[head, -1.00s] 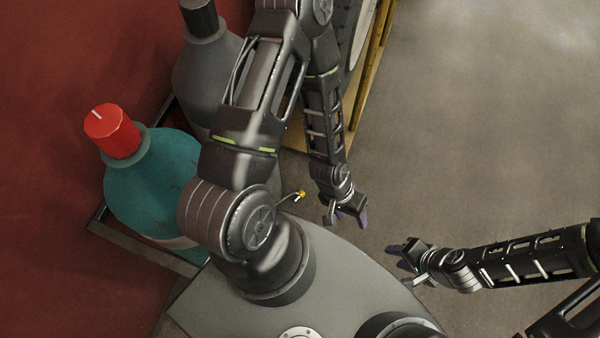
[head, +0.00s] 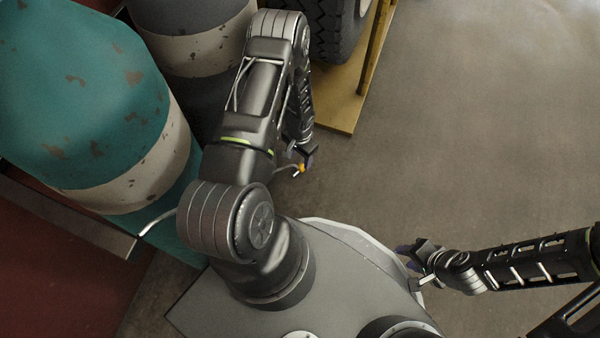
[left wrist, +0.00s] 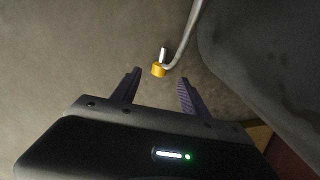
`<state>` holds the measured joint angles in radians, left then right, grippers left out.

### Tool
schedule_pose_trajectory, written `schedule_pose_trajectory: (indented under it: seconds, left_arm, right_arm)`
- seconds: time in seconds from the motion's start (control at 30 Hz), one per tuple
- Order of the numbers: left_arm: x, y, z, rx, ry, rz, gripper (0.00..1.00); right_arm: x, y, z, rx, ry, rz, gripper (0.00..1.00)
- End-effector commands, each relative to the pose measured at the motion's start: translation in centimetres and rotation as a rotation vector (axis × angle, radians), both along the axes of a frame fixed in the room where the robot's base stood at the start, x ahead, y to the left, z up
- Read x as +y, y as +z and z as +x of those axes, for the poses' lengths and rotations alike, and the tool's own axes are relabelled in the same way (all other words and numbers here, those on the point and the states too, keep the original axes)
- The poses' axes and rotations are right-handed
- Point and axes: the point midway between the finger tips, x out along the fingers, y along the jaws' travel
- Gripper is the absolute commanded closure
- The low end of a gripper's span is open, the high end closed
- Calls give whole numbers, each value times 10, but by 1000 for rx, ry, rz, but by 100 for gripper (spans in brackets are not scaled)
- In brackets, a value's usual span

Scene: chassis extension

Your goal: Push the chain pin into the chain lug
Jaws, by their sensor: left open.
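A small yellow piece with a short silver pin (left wrist: 163,54) shows at the end of a thin grey curved rod or chain in the left wrist view; it may be the chain pin. In the head view the yellow piece (head: 301,168) is small, beside my left gripper (head: 307,160). In the left wrist view my left gripper (left wrist: 156,82) is open and empty, and the yellow piece lies just past its fingertips, between them in the picture. I cannot make out the chain lug. My right gripper (head: 410,266) looks open and empty at the right.
A large teal cylinder (head: 70,110) with a cream band and a dark grey cylinder (head: 205,75) stand at the left. A dark metal rail (head: 75,220) runs below the teal one. A tyre (head: 335,30) rests on a yellow pallet (head: 345,112). The floor at right is clear.

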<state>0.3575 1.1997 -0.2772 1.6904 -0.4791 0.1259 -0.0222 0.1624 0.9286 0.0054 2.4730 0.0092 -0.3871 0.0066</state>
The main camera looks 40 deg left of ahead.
Motion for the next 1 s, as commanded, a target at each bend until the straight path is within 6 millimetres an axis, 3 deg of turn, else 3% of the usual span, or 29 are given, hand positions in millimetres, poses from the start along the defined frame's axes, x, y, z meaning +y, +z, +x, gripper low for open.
schedule_pose_trajectory:
  seconds: [0.27,0.53,0.87,1.0]
  left_arm:
    - [0,1,0,0,0,0,48]
    - [0,-24,0,1,-1,0,48]
    - [0,-26,0,-1,0,0,48]
    - [0,-38,0,0,-1,0,48]
  right_arm:
    - [0,1,0,-1,0,0,64]
    - [0,-12,2,-4,-1,-1,64]
    - [0,-12,2,-6,-2,-1,64]
    - [1,-20,3,-8,-3,-2,64]
